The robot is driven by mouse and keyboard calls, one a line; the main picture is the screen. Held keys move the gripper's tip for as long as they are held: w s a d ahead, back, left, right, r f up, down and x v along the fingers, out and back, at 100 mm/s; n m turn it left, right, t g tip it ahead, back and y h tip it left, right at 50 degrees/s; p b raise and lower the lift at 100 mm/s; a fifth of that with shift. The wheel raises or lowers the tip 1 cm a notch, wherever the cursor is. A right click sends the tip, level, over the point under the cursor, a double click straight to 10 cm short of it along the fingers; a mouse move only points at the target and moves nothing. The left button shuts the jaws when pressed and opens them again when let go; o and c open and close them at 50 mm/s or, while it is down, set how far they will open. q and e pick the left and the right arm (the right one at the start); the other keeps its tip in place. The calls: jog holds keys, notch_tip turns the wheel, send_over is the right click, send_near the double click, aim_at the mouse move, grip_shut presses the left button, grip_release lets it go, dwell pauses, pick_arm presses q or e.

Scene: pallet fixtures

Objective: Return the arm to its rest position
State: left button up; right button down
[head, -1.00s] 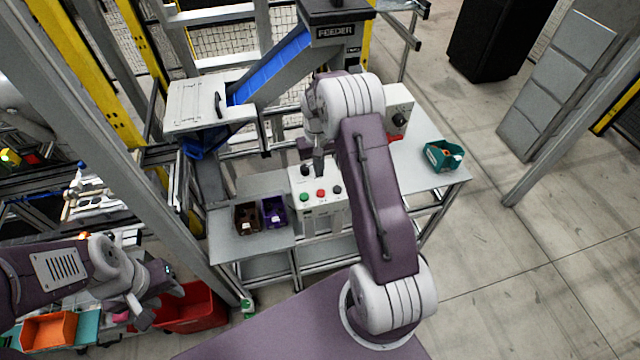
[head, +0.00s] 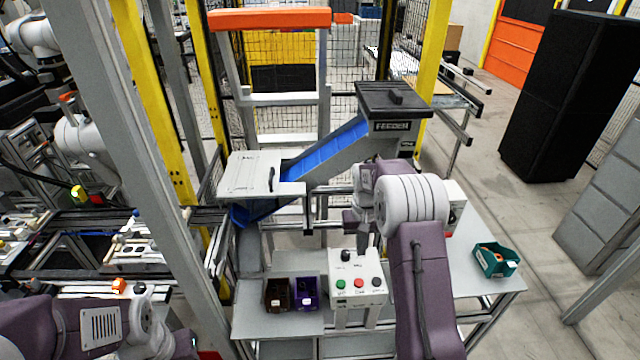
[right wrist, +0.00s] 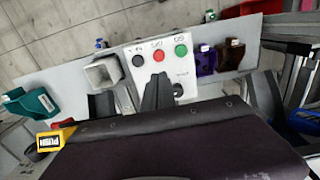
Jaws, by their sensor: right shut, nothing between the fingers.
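My right arm rises from the bottom of the head view and bends over at the top. Its gripper (head: 364,238) hangs just above the back of the white button box (head: 357,290). In the right wrist view the dark fingers (right wrist: 158,92) are together and empty, in front of the button box (right wrist: 150,62) and partly hiding it. I cannot tell whether they touch it. The box carries green, red and black controls. My left arm shows at the bottom left of the head view; its gripper (head: 184,346) is only partly visible there, its jaws unclear.
Brown (head: 277,294) and purple (head: 306,292) bins stand left of the button box on the grey table (head: 262,322). A teal bin (head: 496,260) stands at the right. The feeder (head: 392,105) with its blue chute rises behind.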

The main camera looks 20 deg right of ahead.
jog(key=s+a+f+n+t+b, duration=0.1)
jog(key=s+a+f+n+b, duration=0.1)
jog(key=s+a+b, duration=0.55)
jog(key=s+a+f+b, duration=0.3)
jog(key=s+f, duration=0.4)
jog(key=s, duration=0.5)
jog(key=shift+s+a+t+b, duration=0.2)
jog(key=shift+a+t+b, duration=0.1)
jog(key=shift+a, duration=0.05)
jog(key=shift+s+f, duration=0.1)
jog(key=shift+s, duration=0.05)
